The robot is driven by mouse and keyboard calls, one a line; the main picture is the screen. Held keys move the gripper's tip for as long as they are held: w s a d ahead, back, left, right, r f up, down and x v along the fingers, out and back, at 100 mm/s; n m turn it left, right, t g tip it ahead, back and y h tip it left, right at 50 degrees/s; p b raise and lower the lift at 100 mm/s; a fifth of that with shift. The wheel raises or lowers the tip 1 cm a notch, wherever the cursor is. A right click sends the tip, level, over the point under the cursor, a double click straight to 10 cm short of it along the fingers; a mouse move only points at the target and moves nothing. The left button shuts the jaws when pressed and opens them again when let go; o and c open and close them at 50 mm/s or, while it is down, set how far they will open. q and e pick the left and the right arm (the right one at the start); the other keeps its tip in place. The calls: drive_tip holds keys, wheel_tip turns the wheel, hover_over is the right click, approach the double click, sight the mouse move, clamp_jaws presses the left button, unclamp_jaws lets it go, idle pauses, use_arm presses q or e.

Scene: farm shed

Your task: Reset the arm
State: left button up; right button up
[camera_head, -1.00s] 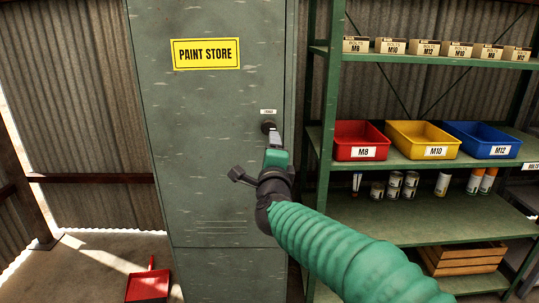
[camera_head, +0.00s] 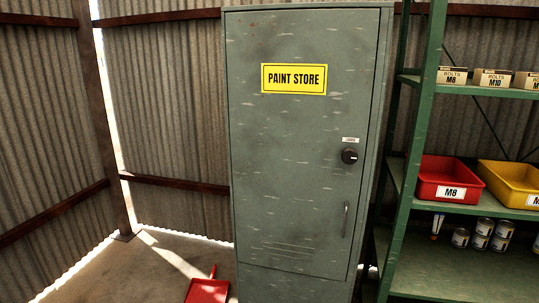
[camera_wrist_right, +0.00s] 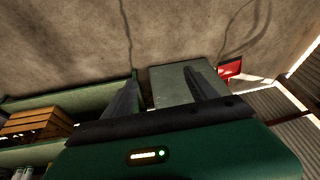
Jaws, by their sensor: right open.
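My right gripper (camera_wrist_right: 162,95) shows in the right wrist view with its two fingers apart and nothing between them. It points toward the floor, with the top of a grey-green surface, likely the cabinet, beyond its fingers. Neither arm shows in the head view. The grey-green cabinet (camera_head: 290,150) with the yellow "PAINT STORE" sign (camera_head: 294,79) stands upright, its door shut. A round black knob (camera_head: 349,156) and a vertical handle (camera_head: 345,219) sit on the door's right side.
A green shelf rack (camera_head: 460,260) stands right of the cabinet. It holds a red bin (camera_head: 448,172), a yellow bin (camera_head: 505,172), small bolt boxes (camera_head: 452,75) and cans (camera_head: 482,234). A red dustpan (camera_head: 208,288) lies on the floor left of the cabinet. A wooden crate (camera_wrist_right: 38,124) shows in the wrist view.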

drive_tip(key=s+d+n+g+p, duration=0.1)
drive_tip(key=s+n+g+p, duration=0.15)
drive_tip(key=s, duration=0.35)
wheel_tip(320, 180, up, 23)
drive_tip(key=p, duration=2.3)
drive_tip(key=shift+m+t, duration=0.35)
drive_tip(key=shift+w+d, duration=0.1)
drive_tip(key=shift+w, duration=0.05)
drive_tip(key=shift+c, duration=0.2)
